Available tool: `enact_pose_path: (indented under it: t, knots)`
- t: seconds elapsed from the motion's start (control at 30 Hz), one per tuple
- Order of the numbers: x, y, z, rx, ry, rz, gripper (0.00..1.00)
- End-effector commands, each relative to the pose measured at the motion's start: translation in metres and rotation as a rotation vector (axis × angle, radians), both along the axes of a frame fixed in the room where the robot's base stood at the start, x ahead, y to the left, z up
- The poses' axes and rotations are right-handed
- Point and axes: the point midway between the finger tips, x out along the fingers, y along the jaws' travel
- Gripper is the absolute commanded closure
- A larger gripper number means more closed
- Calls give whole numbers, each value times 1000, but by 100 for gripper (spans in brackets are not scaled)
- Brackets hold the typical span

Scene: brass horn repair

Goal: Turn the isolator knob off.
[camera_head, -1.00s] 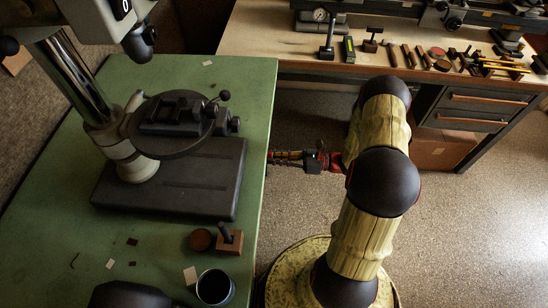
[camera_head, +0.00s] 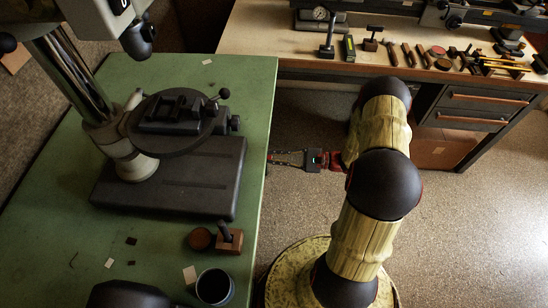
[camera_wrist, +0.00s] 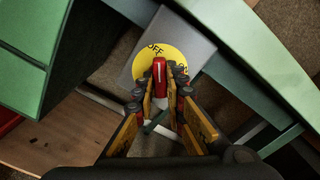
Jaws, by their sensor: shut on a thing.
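The isolator knob (camera_wrist: 159,70) is a red handle on a round yellow disc (camera_wrist: 185,52), seen in the wrist view. The disc is on a grey box (camera_wrist: 193,29) and bears the dark letters "OFF" near its upper left edge. The handle stands nearly upright in this view, its upper end just below those letters. My gripper (camera_wrist: 165,88) is shut on the knob, with one finger on each side. In the head view my gripper (camera_head: 288,158) is at the right edge of the green table (camera_head: 262,100), and the knob is hidden there.
A drill-press-like machine with a dark base (camera_head: 170,185) stands on the green table. A dark cup (camera_head: 215,288) and a wooden block (camera_head: 229,240) are near its front. A workbench (camera_head: 270,38) with tools is at the back. Open floor (camera_head: 470,220) lies right of my arm.

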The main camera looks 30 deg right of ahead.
Motion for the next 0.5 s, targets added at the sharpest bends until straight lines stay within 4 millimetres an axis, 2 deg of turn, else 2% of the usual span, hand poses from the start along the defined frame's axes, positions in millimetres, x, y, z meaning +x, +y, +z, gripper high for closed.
enact_pose_path:
  t: [0.5]
  knots:
    - [0, 0, -1, -88, -126, 0, 100]
